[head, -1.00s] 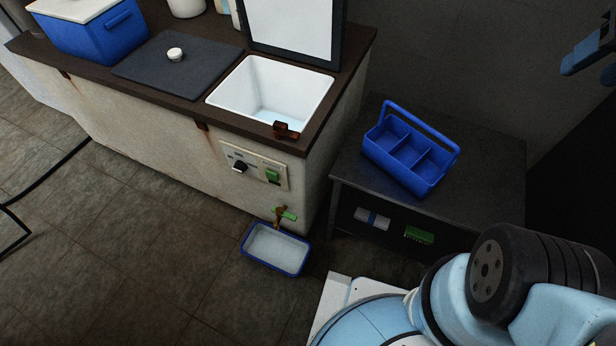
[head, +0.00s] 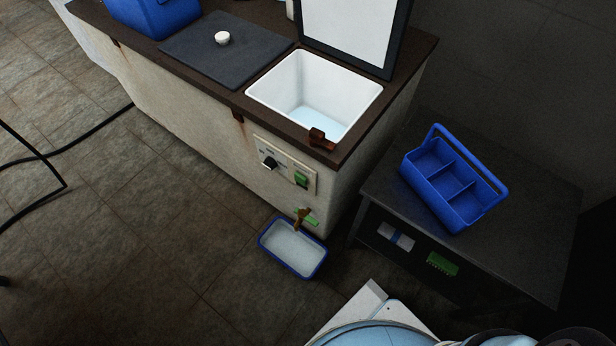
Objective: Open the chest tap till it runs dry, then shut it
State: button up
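The chest (head: 210,115) is a long pale cabinet with a dark brown rim and rust streaks. Its right lid stands raised, showing a white inner basin (head: 265,92) with pale blue at the bottom. The tap (head: 301,216) is brownish with a green handle (head: 310,218), low on the chest's front near the right corner. A blue-rimmed tray (head: 322,262) lies on the floor under the tap and looks pale inside. Whether liquid runs from the tap is too small to tell. My gripper is not in view.
A dark table (head: 540,215) stands right of the chest with a blue divided caddy (head: 447,186) on top. Below its top are a green item (head: 442,264) and a white-and-blue item (head: 396,237). A dark cable (head: 85,136) lies on the floor at left. Floor before the tray is clear.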

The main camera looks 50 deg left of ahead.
aim_at(302, 214)
jog(key=u, duration=0.35)
jog(key=k, duration=0.6)
jog(key=u, duration=1.4)
jog(key=i, duration=0.5)
jog(key=z, duration=0.05)
jog(key=k, duration=0.45)
jog(key=z, duration=1.55)
